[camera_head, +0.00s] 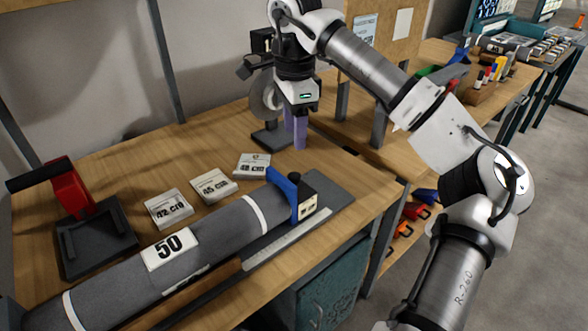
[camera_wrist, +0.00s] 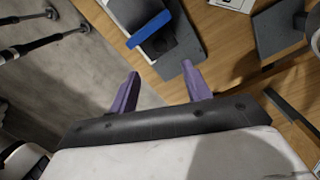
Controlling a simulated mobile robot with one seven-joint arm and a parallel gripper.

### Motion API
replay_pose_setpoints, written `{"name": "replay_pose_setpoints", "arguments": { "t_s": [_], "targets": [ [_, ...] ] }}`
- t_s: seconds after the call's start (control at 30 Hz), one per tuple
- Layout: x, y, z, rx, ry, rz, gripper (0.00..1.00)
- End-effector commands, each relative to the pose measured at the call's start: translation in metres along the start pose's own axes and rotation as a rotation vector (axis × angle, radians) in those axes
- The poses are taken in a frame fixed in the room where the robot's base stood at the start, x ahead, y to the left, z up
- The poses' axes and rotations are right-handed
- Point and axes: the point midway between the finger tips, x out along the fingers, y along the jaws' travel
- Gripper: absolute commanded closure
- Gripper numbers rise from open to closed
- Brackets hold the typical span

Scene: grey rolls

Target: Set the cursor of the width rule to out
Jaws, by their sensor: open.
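The width rule (camera_head: 288,238) is a pale graduated strip along the front of a grey roll (camera_head: 110,285) labelled 50. Its cursor (camera_head: 283,184) has a blue upright plate, a black knob and a pale block with dark marks, and stands near the roll's right end. The cursor's blue plate (camera_wrist: 150,28) also shows at the top of the wrist view. I cannot read an "out" mark. My gripper (camera_head: 296,130) hangs behind and above the cursor, apart from it. Its purple fingers (camera_wrist: 160,72) are spread with nothing between them.
Cards marked 42 (camera_head: 168,209), 45 (camera_head: 214,186) and 48 (camera_head: 252,165) lie behind the roll. A tape stand (camera_head: 270,138) is close to my gripper.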

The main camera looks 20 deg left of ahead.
Motion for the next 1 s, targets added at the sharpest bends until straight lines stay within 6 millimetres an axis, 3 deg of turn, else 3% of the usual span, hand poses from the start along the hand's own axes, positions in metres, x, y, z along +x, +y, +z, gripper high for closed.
{"name": "replay_pose_setpoints", "arguments": {
  "t_s": [0.3,0.5,0.93,1.0],
  "targets": [
    [0.069,0.0,0.0,0.002,-0.003,0.003,0.52],
    [0.097,0.0,0.0,0.002,-0.002,0.001,0.52],
    [0.108,0.0,0.0,0.003,0.0,0.0,0.52],
    [0.108,0.0,0.0,0.003,0.0,0.0,0.6]
  ]
}}
